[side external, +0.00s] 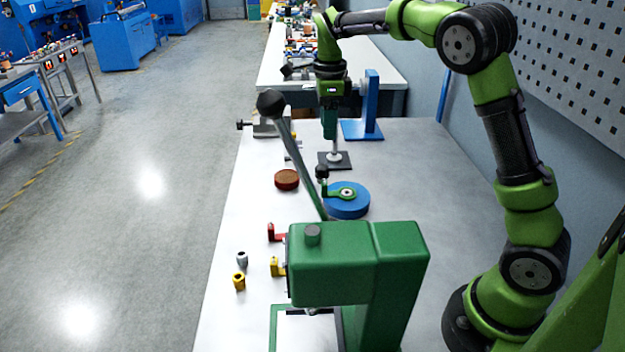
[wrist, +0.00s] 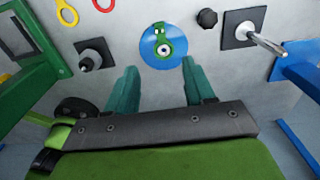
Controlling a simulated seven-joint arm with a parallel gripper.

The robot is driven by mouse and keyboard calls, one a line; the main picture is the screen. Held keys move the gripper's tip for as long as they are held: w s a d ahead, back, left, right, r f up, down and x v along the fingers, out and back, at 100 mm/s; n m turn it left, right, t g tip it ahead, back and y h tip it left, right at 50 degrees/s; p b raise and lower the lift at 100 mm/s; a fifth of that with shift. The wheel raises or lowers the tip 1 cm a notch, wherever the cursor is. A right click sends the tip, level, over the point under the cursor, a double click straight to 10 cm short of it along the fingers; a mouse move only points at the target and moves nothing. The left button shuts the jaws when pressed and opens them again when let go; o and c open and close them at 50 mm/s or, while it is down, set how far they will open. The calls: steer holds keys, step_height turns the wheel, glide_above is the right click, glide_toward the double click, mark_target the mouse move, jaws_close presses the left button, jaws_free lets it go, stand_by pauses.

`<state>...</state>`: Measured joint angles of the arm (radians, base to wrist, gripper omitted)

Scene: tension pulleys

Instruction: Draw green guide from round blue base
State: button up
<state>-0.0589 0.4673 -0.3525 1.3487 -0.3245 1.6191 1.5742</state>
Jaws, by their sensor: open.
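The round blue base (side external: 349,208) lies flat on the table in the side view. The green guide (side external: 333,191), a flat arm with a ring end, sits on top of it. In the wrist view the blue base (wrist: 147,51) is ahead of my fingers, with the green guide (wrist: 159,34) on it and a pale round centre in the guide's ring. My gripper (side external: 330,134) hangs above the table, behind the base in the side view. In the wrist view my gripper (wrist: 161,78) has its fingers wide apart with nothing between them.
A dark square plate with a metal post (wrist: 240,32) and a black knob (wrist: 207,18) stand right of the base. Another plate with a post (wrist: 94,56) stands left. A green press (side external: 350,262) and its lever are in front, and a blue stand (side external: 371,105) behind.

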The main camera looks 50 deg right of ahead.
mark_target(326, 183)
step_height(326, 183, down, 17)
steer(key=shift+r, duration=0.1)
stand_by(0.4)
jaws_close()
